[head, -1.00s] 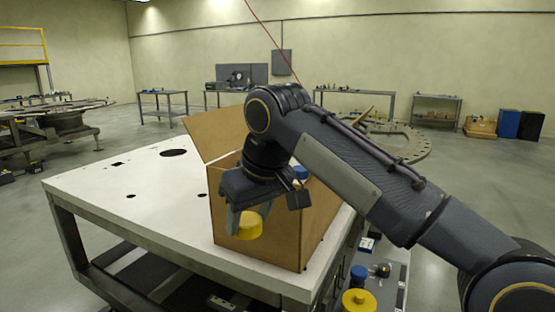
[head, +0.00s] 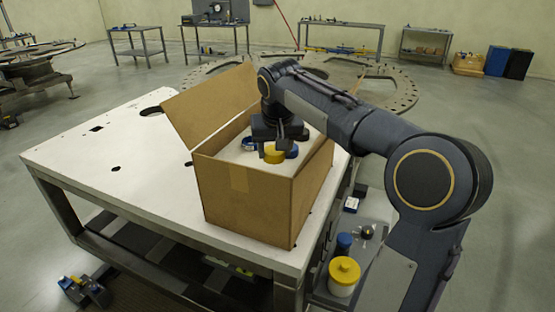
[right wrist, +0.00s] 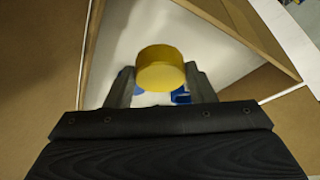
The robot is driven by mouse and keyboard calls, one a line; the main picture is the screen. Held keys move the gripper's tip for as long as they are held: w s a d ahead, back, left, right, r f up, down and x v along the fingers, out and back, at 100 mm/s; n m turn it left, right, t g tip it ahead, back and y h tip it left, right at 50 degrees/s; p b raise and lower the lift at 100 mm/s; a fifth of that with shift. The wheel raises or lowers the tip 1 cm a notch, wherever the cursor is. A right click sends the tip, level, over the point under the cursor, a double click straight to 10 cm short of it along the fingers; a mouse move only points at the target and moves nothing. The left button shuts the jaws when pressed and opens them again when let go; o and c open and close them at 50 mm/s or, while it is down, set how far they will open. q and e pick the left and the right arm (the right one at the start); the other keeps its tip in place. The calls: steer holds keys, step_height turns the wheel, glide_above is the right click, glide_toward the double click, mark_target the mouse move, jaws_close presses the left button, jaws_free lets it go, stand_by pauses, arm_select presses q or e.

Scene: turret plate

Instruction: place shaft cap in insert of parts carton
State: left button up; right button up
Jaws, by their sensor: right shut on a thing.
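The open cardboard parts carton (head: 240,195) stands on the white table, its left flap folded outward. Its white insert (head: 236,154) shows inside, and also in the right wrist view (right wrist: 220,50). My right gripper (head: 274,148) points down into the carton's mouth. It is shut on a yellow shaft cap (head: 274,156), which also shows between the fingers in the right wrist view (right wrist: 160,68). The cap is over the insert; I cannot tell whether it touches it. Blue parts (head: 292,152) show beside the cap. My left gripper is not in view.
The white table (head: 110,165) has several dark holes and is clear to the left of the carton. A yellow-lidded white jar (head: 344,277), a blue-topped item (head: 343,243) and a dark knob (head: 367,232) stand on a lower surface at the right.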

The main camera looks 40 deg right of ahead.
mark_target(276, 156)
steer(key=shift+f, duration=2.2)
steer(key=shift+f, duration=0.25)
steer(key=o, duration=0.9)
steer(key=shift+o, duration=0.2)
steer(key=shift+r, duration=0.15)
steer(key=shift+r, duration=0.3)
steer(key=v, duration=1.1)
steer(key=shift+s+a+r, duration=0.15)
steer(key=shift+s+r, duration=0.1)
